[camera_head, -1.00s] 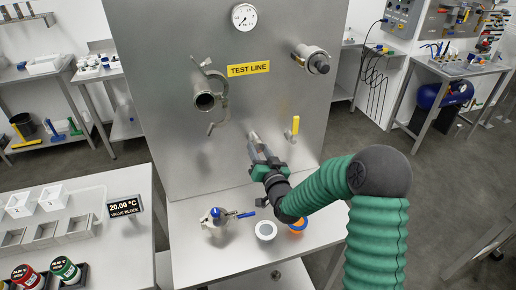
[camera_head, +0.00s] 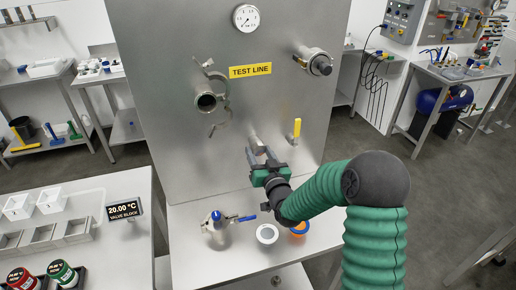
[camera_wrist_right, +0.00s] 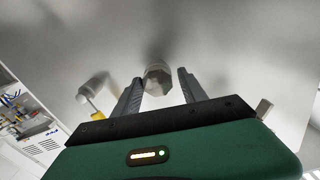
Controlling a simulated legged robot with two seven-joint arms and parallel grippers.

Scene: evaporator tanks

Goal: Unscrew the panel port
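The panel port shows as a grey hexagonal plug (camera_wrist_right: 157,80) on the steel panel in the right wrist view. My right gripper (camera_wrist_right: 161,82) points at the panel, with one finger on each side of the plug. The fingers are apart, with a narrow gap visible at the right finger; contact on the left side is unclear. In the head view my right gripper (camera_head: 262,146) is close to the lower middle of the panel (camera_head: 180,150) and hides the plug. My left gripper is not in view.
A yellow-handled valve (camera_head: 297,130) is just right of the gripper. An open pipe with a clamp (camera_head: 210,100) is at upper left. A blue-handled valve (camera_head: 216,221), a white ring (camera_head: 267,234) and an orange-rimmed part (camera_head: 298,228) lie on the shelf below.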

